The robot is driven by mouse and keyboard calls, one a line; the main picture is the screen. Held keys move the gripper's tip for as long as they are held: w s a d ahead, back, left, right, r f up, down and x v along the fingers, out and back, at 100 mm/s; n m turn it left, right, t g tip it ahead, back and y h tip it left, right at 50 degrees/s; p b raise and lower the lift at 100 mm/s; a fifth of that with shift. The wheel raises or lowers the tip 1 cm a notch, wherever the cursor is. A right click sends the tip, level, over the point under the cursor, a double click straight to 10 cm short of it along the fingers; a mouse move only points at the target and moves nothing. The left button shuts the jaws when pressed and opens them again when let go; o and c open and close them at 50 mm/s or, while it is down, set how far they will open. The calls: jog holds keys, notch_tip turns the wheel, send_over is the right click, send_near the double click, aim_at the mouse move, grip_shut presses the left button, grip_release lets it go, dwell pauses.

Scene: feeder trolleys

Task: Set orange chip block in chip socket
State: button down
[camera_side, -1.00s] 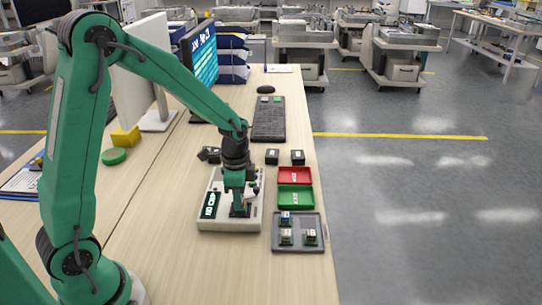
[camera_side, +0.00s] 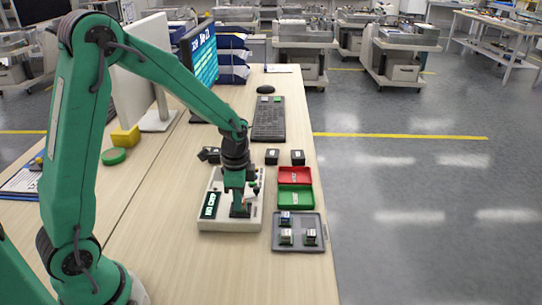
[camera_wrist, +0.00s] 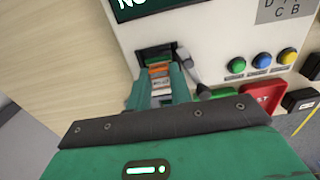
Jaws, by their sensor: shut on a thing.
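My gripper (camera_wrist: 159,84) is shut on the orange chip block (camera_wrist: 158,70), whose orange band and pale label show between the fingers in the wrist view. The block is at the dark chip socket (camera_wrist: 154,51) in the white tester (camera_wrist: 205,30); its lower end is hidden, so I cannot tell how deep it sits. In the side view my gripper (camera_side: 239,207) points down over the tester (camera_side: 215,224), and its fingers hide the block. The tester's display (camera_side: 209,205) reads "NO CHIP".
A grey lever (camera_wrist: 188,66) stands right beside the socket. Green, blue (camera_wrist: 262,60) and yellow buttons lie further right. A grey tray (camera_side: 298,247) with three chip blocks, a green bin (camera_side: 295,205) and a red bin (camera_side: 294,183) stand right of the tester. Bare table lies in front.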

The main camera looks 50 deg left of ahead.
jog(key=shift+f, duration=0.3)
jog(key=c, duration=1.2)
grip_release()
jog(key=shift+r, duration=3.9)
